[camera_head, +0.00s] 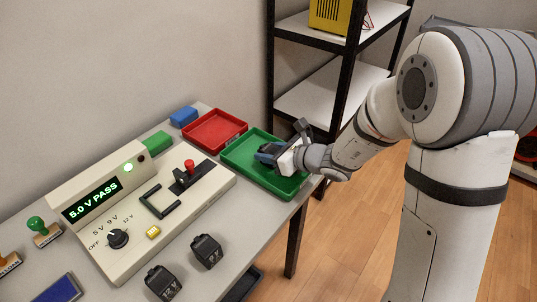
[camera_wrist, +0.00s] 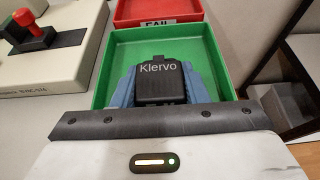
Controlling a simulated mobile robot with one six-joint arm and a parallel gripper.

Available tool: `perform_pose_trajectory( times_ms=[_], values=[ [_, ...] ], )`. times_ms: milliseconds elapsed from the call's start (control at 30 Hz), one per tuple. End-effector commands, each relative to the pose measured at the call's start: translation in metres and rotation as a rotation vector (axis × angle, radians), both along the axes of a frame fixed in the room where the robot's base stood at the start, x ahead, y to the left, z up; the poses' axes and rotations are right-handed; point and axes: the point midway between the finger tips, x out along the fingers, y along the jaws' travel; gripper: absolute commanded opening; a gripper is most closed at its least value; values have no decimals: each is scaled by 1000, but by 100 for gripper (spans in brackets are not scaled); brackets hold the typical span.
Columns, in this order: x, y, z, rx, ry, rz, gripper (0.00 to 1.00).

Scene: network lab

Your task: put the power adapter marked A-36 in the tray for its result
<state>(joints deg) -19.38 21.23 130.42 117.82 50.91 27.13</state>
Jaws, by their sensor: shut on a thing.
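My gripper (camera_head: 268,154) is over the green tray (camera_head: 296,188) at the table's right end. In the wrist view its two blue-grey fingers are closed on a black power adapter (camera_wrist: 160,83) with "Klervo" on its top. The adapter is inside the outline of the green tray (camera_wrist: 103,75); I cannot tell if it touches the floor. No A-36 mark is readable on it. The red tray (camera_head: 215,130), labelled FAIL in the wrist view (camera_wrist: 160,10), sits behind the green one. The tester (camera_head: 140,215) shows "5.0 V PASS" on its display (camera_head: 91,200) with a green lamp lit.
Two other black adapters (camera_head: 206,251) (camera_head: 163,283) stand on the table in front of the tester. A green-handled stamp (camera_head: 40,230) and a blue pad (camera_head: 58,290) are at left. Green and blue blocks (camera_head: 184,117) lie behind the tester. A black-framed shelf (camera_head: 315,95) stands beyond the table.

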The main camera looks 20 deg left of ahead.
Motion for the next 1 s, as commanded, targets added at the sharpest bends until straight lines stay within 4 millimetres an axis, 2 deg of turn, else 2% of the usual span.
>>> perform_pose_trajectory(
  times_ms=[367,400,667,1000],
  values=[
    [0,0,-7,0,-2,1,9],
    [0,1,-7,0,-2,1,41],
    [0,1,-6,0,-2,2,62],
    [0,1,0,-1,-1,2,62]
  ],
)
